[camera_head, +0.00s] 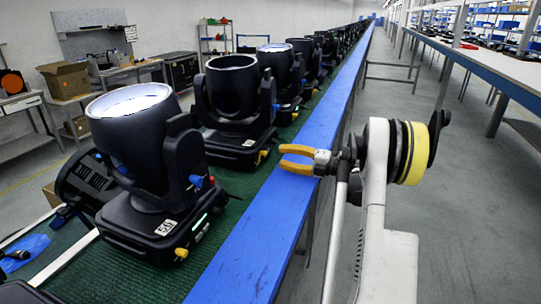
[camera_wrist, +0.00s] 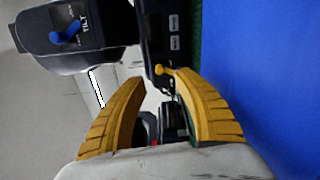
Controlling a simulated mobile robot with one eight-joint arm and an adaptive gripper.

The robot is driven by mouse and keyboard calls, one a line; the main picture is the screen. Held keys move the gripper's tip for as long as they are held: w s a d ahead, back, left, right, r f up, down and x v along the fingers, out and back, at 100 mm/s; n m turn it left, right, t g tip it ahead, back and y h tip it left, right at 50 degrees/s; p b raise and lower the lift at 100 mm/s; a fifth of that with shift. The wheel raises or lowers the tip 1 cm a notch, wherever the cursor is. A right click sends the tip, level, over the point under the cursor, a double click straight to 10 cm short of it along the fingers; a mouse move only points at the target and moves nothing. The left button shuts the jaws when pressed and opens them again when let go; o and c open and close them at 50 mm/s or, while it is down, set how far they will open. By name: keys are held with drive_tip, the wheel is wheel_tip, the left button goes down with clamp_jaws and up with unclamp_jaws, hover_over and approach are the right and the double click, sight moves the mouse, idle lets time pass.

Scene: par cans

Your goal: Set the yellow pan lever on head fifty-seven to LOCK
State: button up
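Several black moving heads stand in a row. My gripper (camera_head: 284,157) is open and empty over the blue rail, just right of the second head's lever. In the wrist view, a small yellow lever (camera_wrist: 160,70) shows between and beyond the open fingertips, and a blue lever (camera_wrist: 66,33) sits beside the word TILT. No LOCK marking is readable.
The heads stand on green matting (camera_head: 130,270) edged by a long blue rail (camera_head: 265,235). Side tables with a cardboard box (camera_head: 66,80) stand at left. A long bench (camera_head: 490,65) stands at right, with clear grey floor between.

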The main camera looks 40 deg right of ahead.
drive_tip(key=v, duration=0.5)
drive_tip(key=shift+s+d, duration=0.2)
drive_tip(key=shift+s, duration=0.15)
